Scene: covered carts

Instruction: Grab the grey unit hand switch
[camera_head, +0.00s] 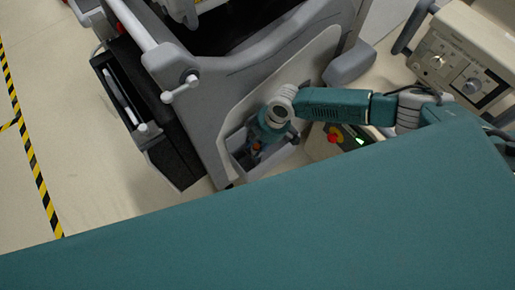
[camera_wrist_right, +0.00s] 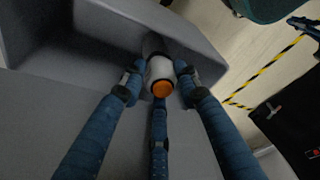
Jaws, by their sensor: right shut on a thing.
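The hand switch (camera_wrist_right: 161,69) is a small white and grey cylinder with an orange button on its end. It sits at a grey pocket on the side of the grey unit (camera_head: 215,105). My right gripper (camera_wrist_right: 160,78) is shut on it, with blue-wrapped fingers on both sides and one below. In the head view my right gripper (camera_head: 258,146) is inside the pocket's opening, and a small orange spot shows there. Most of the switch is hidden there by the gripper. My left gripper is not in view.
The pocket's grey walls (camera_head: 236,160) stand close around my right gripper. A panel with a red knob (camera_head: 333,138) and a green light is just right of it. A beige device with dials (camera_head: 463,60) stands at the upper right. Open floor with yellow-black tape (camera_head: 32,160) lies left.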

